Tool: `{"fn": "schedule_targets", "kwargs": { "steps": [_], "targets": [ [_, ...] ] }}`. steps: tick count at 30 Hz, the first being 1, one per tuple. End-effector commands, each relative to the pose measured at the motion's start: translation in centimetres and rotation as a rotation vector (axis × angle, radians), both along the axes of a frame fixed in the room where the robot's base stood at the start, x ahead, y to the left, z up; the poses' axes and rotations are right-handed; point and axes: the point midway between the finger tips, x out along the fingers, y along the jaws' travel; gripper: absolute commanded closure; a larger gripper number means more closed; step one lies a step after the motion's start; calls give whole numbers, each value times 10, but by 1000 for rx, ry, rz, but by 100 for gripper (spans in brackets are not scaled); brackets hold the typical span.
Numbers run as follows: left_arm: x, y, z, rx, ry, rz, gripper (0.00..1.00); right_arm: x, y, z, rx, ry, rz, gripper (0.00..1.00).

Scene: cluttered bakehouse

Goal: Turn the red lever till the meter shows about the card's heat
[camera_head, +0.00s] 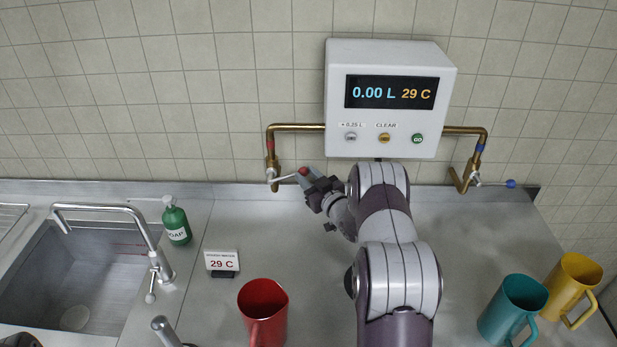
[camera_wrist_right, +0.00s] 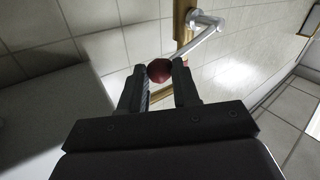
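The red lever's red knob (camera_head: 303,172) is at the end of a silver bar on the left brass pipe. In the right wrist view, the red knob (camera_wrist_right: 159,71) sits between the fingertips of my right gripper (camera_wrist_right: 159,80), which look closed against it. My right gripper (camera_head: 313,180) reaches the lever from the right in the head view. The white meter box (camera_head: 390,60) reads 0.00 L and 29 C. The card (camera_head: 222,261) on the counter reads 29 C.
A blue-knobbed lever (camera_head: 510,183) is on the right pipe. A red mug (camera_head: 263,310), a teal mug (camera_head: 512,308) and a yellow mug (camera_head: 572,285) stand on the counter. A green soap bottle (camera_head: 176,222) stands by the sink (camera_head: 75,265). The counter left of my right arm is mostly clear.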

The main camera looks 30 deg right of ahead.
Motion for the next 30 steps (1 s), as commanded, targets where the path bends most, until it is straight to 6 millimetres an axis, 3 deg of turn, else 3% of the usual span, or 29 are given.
{"fn": "schedule_targets", "kwargs": {
  "steps": [15, 16, 18, 30],
  "targets": [
    [0, 0, -7, 0, 0, 0, 57, 2, 1, 11, -69, 36, -4, 100],
    [0, 0, -7, 0, 0, 0, 57, 2, 1, 11, -69, 36, -4, 64],
    [0, 0, -7, 0, 0, 0, 57, 2, 1, 11, -68, 36, -4, 46],
    [0, 0, -14, 0, 0, 0, 57, -8, 1, 8, -68, 38, -4, 46]
  ]
}}
